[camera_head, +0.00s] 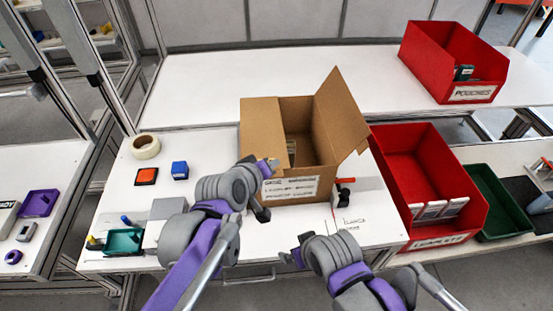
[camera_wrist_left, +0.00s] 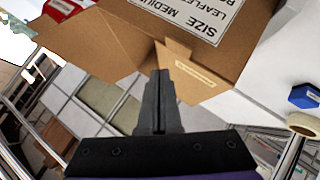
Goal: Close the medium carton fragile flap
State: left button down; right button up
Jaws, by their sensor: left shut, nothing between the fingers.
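The open brown carton (camera_head: 318,178) stands on the white bench in the middle of the head view, with a printed size label on its front face. Its left flap (camera_head: 262,125) lies slanted outward, and its tall right flap (camera_head: 338,112) stands up. The wrist view shows the carton wall (camera_wrist_left: 130,20) and a narrow flap with a small printed strip (camera_wrist_left: 197,75); its words are too small to read. My left gripper (camera_head: 262,213) is at the carton's front left corner. Its shut, empty fingers (camera_wrist_left: 160,85) appear beside that flap; contact is unclear. My right gripper (camera_head: 290,257) is low in front of the bench, its fingers unclear.
A red bin (camera_head: 405,200) stands right of the carton, with a green tray (camera_head: 500,205) beyond. Another red bin (camera_head: 455,60) sits on the rear shelf. A tape roll (camera_head: 145,147), orange pad (camera_head: 146,177) and blue block (camera_head: 180,170) lie to the left.

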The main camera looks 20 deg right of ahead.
pick_arm(q)
jog(key=shift+s+d+f+b, duration=0.1)
jog(key=shift+d+f+b, duration=0.25)
jog(key=shift+f, duration=0.4)
jog(key=shift+s+d+f+b, duration=0.1)
jog(key=shift+d+f+b, duration=0.25)
jog(key=shift+f, duration=0.4)
pick_arm(e)
jog(key=shift+s+d+f, duration=0.2)
jog(key=shift+f, duration=0.35)
jog(key=shift+s+d+f, duration=0.2)
jog(key=shift+f, duration=0.3)
pick_arm(q)
jog(key=shift+r, duration=0.1)
pick_arm(e)
jog(key=shift+r, duration=0.1)
